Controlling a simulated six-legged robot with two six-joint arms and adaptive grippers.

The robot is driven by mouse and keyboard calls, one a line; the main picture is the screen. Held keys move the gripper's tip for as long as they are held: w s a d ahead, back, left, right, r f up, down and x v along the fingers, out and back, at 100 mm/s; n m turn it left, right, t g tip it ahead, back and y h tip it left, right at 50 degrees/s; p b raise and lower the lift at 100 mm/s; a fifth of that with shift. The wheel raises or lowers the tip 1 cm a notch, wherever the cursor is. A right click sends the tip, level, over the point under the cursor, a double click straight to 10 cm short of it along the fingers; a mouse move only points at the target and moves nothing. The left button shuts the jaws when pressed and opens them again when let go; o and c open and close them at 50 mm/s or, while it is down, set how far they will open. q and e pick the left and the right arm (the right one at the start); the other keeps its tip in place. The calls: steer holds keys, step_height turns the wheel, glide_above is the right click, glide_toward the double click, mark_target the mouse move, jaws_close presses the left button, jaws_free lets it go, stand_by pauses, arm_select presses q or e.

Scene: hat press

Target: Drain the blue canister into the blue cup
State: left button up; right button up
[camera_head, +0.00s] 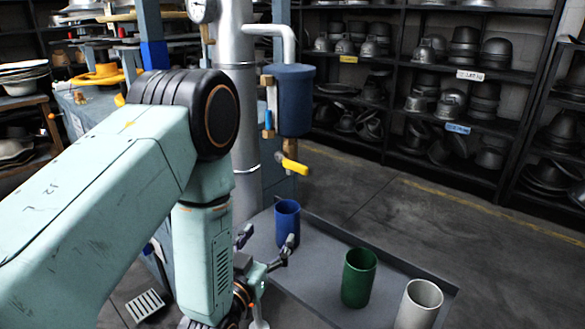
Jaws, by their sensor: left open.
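The blue canister (294,103) is mounted beside a silver pipe, above the grey tray (331,256). A tap with a yellow handle (292,165) is below it. The blue cup (287,221) stands upright on the tray, roughly beneath the tap. My left gripper (267,238) is low, at the left near side of the blue cup. Its fingers are spread, one at the cup's left and one in front of its lower part. I cannot tell whether they touch it. The inside of the cup is dark. My right gripper is out of view.
A green cup (359,278) and a white cup (419,303) stand on the tray to the right. The silver pipe (237,110) rises behind my left arm. Shelves of metal hat moulds (438,85) line the back. The floor between shelves and tray is clear.

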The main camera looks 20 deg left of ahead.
mark_target(293, 168)
arm_select(q)
steer(key=shift+c, duration=0.5)
